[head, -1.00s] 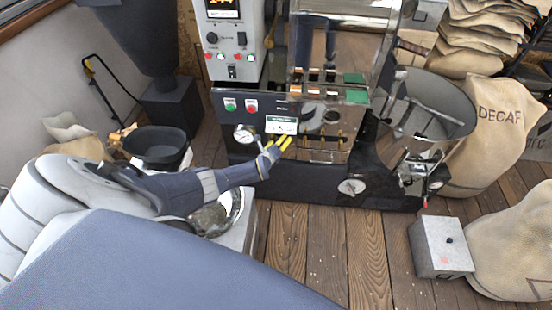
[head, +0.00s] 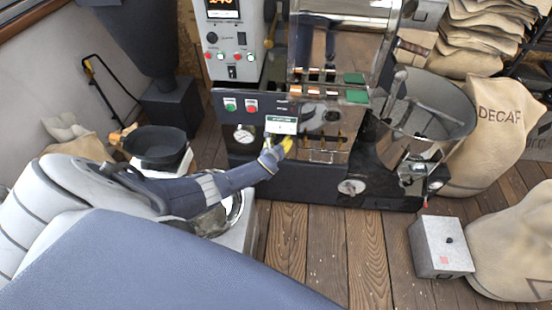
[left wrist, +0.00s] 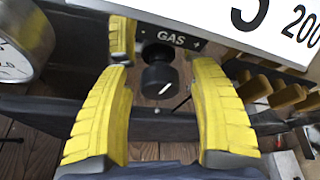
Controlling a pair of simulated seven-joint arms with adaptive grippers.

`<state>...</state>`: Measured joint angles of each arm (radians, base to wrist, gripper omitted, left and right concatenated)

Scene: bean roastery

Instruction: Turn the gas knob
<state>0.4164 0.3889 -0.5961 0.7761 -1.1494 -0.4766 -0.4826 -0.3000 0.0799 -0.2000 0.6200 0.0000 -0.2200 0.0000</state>
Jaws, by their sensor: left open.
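The gas knob (left wrist: 159,80) is a small black knob with a white pointer line. It sits under a black label reading GAS in the left wrist view. My left gripper (left wrist: 160,100) has yellow ridged fingers, open on either side of the knob, with the knob between and beyond their tips. In the head view my left gripper (head: 283,148) is at the roaster's front panel, just below the white display, and hides the knob there. I cannot tell whether any finger touches the knob. My right gripper is not in view.
A white display (head: 281,125) overhangs the knob, and a round gauge (head: 244,134) is to its left. Small levers and a metal tray front lie right of the gripper. A grey box (head: 440,248) stands on the wooden floor.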

